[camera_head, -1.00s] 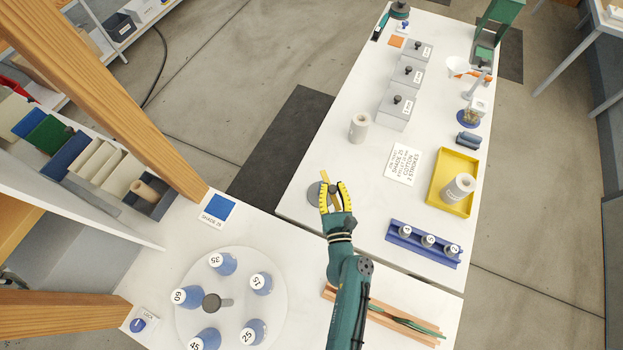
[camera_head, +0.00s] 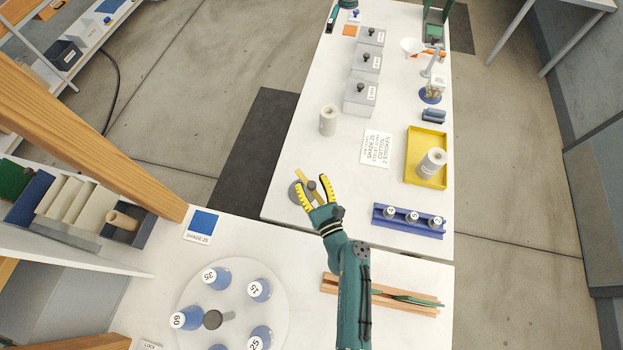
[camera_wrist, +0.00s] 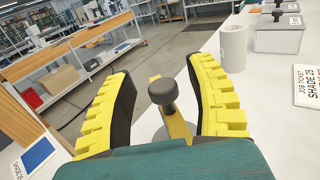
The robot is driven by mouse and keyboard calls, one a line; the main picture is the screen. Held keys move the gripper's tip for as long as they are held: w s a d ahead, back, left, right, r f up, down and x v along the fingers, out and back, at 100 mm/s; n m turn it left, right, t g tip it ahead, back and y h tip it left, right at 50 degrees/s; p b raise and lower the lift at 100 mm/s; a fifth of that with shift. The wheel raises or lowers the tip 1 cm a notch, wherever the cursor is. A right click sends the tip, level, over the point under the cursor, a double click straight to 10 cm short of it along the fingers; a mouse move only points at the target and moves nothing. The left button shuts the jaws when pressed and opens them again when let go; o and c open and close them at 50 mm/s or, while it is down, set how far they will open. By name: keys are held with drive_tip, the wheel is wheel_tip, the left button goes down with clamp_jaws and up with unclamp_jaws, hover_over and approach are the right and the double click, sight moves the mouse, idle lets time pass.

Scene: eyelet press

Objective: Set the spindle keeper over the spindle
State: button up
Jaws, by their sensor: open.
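A brass-coloured bar with a dark round knob, which looks like the spindle keeper (camera_head: 308,173), is at the left edge of the white bench, by a grey disc (camera_head: 294,190). In the wrist view the keeper's knob (camera_wrist: 163,91) stands up between my fingers, with the bar (camera_wrist: 179,125) running below it. My gripper (camera_head: 310,182) is open, with yellow ribbed fingers on either side of the knob. In the wrist view my gripper (camera_wrist: 160,72) shows clear gaps on both sides of the knob. I cannot make out the spindle for certain; the disc is partly hidden by my fingers.
A pale cylinder (camera_head: 328,121) stands beyond the gripper. A yellow tray (camera_head: 411,174) holding a thread cone and a blue rack (camera_head: 379,222) are to the right. A round turntable (camera_head: 236,295) with numbered cones is nearer.

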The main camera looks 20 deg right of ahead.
sight(312, 185)
wheel_tip(312, 185, up, 10)
drive_tip(key=shift+f, duration=0.1)
idle(0.5)
